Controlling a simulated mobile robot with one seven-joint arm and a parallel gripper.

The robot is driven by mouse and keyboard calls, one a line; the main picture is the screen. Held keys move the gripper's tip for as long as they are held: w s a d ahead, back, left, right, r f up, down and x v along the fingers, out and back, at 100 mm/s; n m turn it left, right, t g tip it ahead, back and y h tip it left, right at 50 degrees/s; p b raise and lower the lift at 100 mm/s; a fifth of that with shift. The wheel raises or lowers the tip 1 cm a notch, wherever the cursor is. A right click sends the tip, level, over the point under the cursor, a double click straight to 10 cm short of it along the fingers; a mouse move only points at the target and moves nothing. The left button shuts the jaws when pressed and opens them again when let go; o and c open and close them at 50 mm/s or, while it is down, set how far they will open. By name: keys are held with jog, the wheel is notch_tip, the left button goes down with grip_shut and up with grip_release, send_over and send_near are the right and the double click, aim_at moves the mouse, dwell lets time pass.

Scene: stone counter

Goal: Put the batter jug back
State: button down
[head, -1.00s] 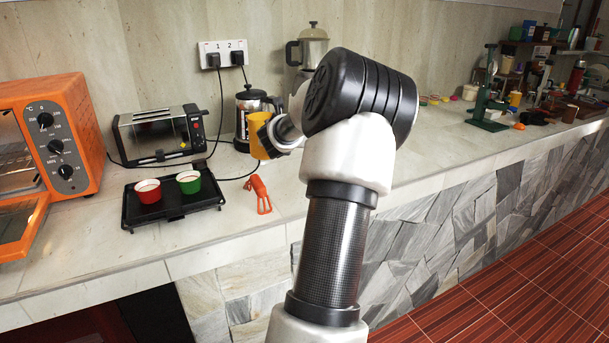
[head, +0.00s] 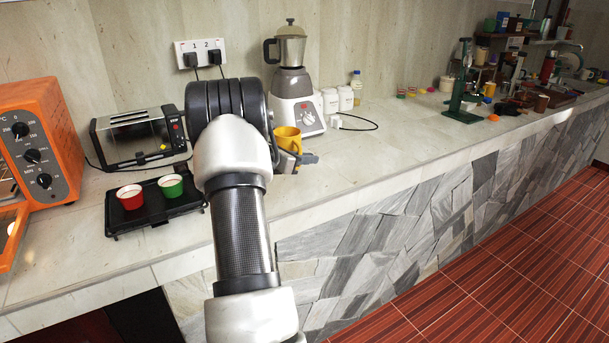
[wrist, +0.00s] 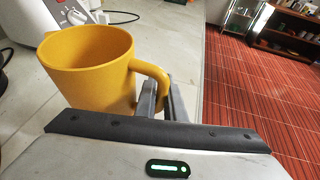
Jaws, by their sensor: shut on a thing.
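The batter jug is a yellow, open-topped jug (head: 287,138) with a side handle. In the head view it is just right of my arm's dark joint, in front of the blender, and partly hidden by my arm. In the wrist view the jug (wrist: 88,72) is upright and large at the left. My gripper (wrist: 165,98) is shut on its handle, with the two fingers close together there. In the head view my gripper (head: 305,158) is only partly seen. I cannot tell whether the jug's base touches the counter.
The blender (head: 296,90) stands behind the jug, with white canisters (head: 338,99) to its right. A black tray (head: 125,222) with a red cup (head: 131,196) and a green cup (head: 171,186) is at left, before the toaster (head: 140,136). The counter (head: 400,132) right of the jug is clear.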

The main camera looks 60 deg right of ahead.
jog(key=shift+f+b, duration=0.45)
jog(key=shift+f, duration=1.65)
jog(key=shift+f, duration=0.2)
jog(key=c, duration=1.8)
grip_release()
jog(key=shift+c, duration=0.2)
jog(key=shift+a+r, duration=0.1)
jog(key=shift+r, duration=0.1)
jog(key=p+v, duration=0.1)
jog(key=v, duration=1)
jog(key=shift+w+a+r+p, duration=0.1)
jog(key=shift+w+a+p, duration=0.05)
jog(key=shift+a+p, duration=0.2)
